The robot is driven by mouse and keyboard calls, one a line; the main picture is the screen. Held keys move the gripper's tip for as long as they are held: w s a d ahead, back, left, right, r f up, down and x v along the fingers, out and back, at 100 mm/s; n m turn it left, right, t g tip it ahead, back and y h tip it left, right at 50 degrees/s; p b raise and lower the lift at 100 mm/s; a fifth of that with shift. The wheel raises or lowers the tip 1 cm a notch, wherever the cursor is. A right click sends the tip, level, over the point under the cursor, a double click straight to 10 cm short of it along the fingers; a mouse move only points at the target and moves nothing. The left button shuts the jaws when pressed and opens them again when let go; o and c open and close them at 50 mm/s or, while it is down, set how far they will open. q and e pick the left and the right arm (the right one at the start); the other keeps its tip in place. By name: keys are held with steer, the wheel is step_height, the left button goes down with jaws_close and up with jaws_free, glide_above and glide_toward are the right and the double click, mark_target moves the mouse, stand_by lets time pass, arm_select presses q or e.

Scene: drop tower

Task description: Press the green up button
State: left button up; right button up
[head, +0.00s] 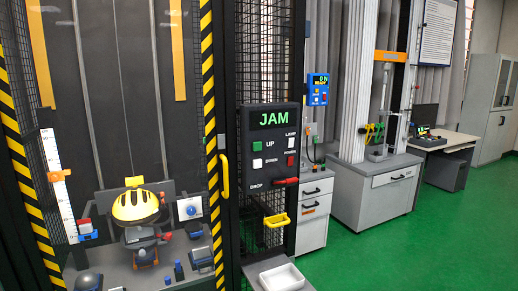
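The green up button (257,147) sits at the upper left of a dark control panel (272,177), beside the label UP. The panel's display (273,119) reads JAM in green. Below the green button is a white button (257,163) beside the word DOWN. A red button (291,160) and a white button (291,142) are on the right side. A red lever (286,181) is at the bottom beside the word DROP. Neither of my grippers shows in the head view.
A caged tower with a yellow helmet (135,205) stands left, its door bearing a yellow handle (225,176). A yellow handle (276,220) and white tray (282,277) are below the panel. Green floor (390,250) is clear at right.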

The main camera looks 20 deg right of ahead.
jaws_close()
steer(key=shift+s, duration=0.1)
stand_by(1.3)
